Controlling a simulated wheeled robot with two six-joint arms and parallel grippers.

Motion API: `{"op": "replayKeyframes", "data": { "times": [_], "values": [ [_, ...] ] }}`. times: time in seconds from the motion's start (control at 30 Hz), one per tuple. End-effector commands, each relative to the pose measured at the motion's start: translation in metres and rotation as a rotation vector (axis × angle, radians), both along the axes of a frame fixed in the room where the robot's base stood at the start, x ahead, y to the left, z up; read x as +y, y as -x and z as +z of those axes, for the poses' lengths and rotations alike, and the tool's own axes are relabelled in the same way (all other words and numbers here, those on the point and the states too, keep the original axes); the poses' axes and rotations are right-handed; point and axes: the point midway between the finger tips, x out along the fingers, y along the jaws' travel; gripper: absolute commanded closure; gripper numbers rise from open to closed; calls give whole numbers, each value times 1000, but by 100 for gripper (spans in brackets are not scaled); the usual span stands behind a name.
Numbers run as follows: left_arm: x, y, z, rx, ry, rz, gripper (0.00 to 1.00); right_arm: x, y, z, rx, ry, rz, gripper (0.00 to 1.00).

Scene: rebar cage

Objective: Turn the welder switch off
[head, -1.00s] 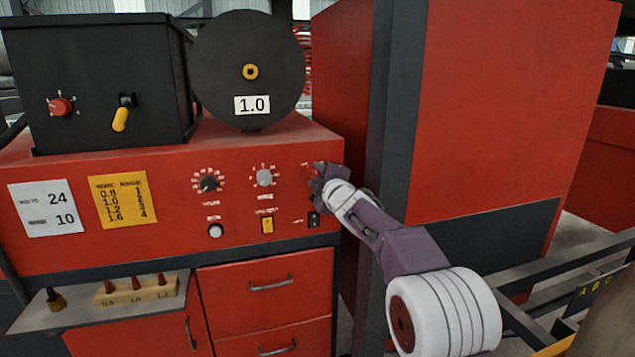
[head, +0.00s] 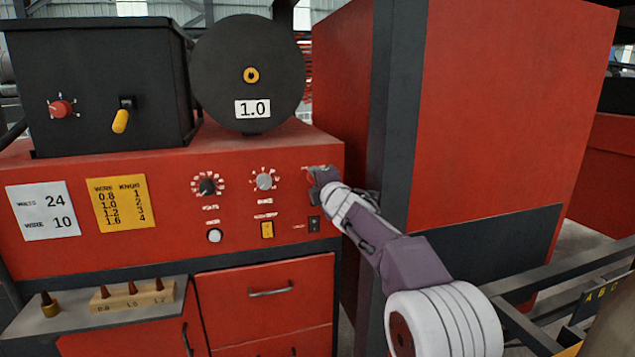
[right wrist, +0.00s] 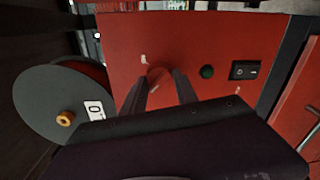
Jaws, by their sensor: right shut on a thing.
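The red welder panel (head: 130,235) fills the left and middle of the head view. My right gripper (head: 312,176) is at the panel's upper right corner. In the right wrist view the gripper (right wrist: 163,78) is shut on a reddish knob (right wrist: 157,74), the switch, which lies between the two fingertips. The fingers partly cover it, so I cannot read its position. My left gripper is out of view.
A wire spool (head: 248,100) stands above. A tall red cabinet (head: 480,120) with a dark post (head: 393,130) stands close right.

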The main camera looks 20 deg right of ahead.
Motion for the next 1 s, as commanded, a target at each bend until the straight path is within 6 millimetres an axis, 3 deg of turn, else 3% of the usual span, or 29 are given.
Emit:
{"op": "replayKeyframes", "data": {
  "times": [0.37, 0.4, 0.43, 0.77, 0.87, 1.0],
  "values": [
    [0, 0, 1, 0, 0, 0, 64, 0, 1, 6, -11, 6, 2, 100],
    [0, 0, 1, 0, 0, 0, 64, 0, 1, 6, -11, 6, 2, 54],
    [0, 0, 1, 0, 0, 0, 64, 0, 1, 6, -11, 5, 2, 45],
    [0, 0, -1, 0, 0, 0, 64, 0, 1, 2, -4, 3, 0, 44],
    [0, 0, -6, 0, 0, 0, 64, 0, 10, 1, -5, 3, 0, 44],
    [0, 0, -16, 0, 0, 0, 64, -1, 37, 2, -6, 4, 0, 44]
  ]
}}
